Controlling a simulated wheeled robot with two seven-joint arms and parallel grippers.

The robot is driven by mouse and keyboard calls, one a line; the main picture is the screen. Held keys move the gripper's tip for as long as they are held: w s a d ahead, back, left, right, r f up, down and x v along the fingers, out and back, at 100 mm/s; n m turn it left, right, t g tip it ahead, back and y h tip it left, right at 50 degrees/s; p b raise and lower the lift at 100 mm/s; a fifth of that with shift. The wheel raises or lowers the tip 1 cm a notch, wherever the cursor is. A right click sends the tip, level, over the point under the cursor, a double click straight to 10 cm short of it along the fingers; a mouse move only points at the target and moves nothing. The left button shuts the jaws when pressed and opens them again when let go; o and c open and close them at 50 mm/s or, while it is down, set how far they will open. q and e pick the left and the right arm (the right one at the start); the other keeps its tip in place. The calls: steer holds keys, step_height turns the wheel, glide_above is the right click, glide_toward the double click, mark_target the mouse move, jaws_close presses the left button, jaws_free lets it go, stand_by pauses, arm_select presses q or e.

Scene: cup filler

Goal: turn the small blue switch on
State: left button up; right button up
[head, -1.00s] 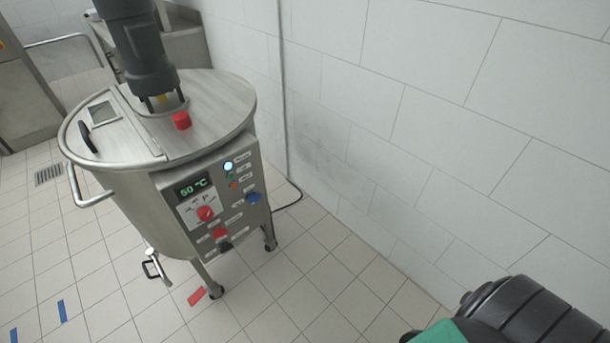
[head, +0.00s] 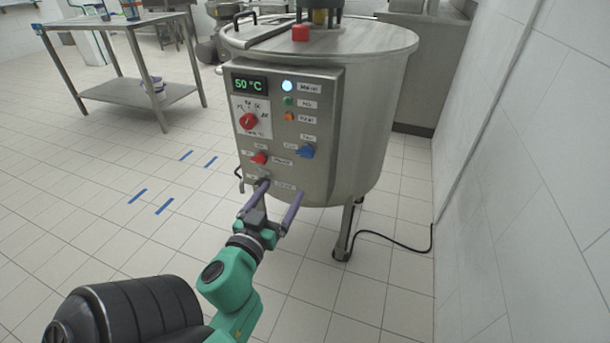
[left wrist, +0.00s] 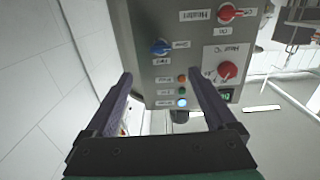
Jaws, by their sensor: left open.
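The small blue switch (head: 306,152) is on the lower right of the machine's grey control panel (head: 318,105); it also shows in the left wrist view (left wrist: 160,46). My left gripper (head: 285,188) is open and empty, with its purple fingers pointing toward the panel, below the blue switch in the head view. In the left wrist view the blue switch lies beyond the fingertips (left wrist: 159,77), between the two fingers in the picture and apart from them. The switch's exact setting is too small to read. My right gripper is not in view.
A red knob (head: 249,121), a red switch (head: 260,158) and a lit white lamp (head: 288,86) share the panel. The display (head: 250,85) reads 50 °C. A black cable (head: 395,241) lies on the floor at right. A steel table (head: 125,50) stands at back left.

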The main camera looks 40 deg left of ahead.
arm_select(q)
steer(key=p, duration=0.2)
glide_toward(304, 156)
steer(key=w, duration=0.2)
steer(key=x, duration=0.7)
steer(key=shift+w+a+p, duration=0.1)
steer(key=shift+a+p, duration=0.25)
steer(key=shift+a, duration=0.1)
steer(key=c, duration=1.4)
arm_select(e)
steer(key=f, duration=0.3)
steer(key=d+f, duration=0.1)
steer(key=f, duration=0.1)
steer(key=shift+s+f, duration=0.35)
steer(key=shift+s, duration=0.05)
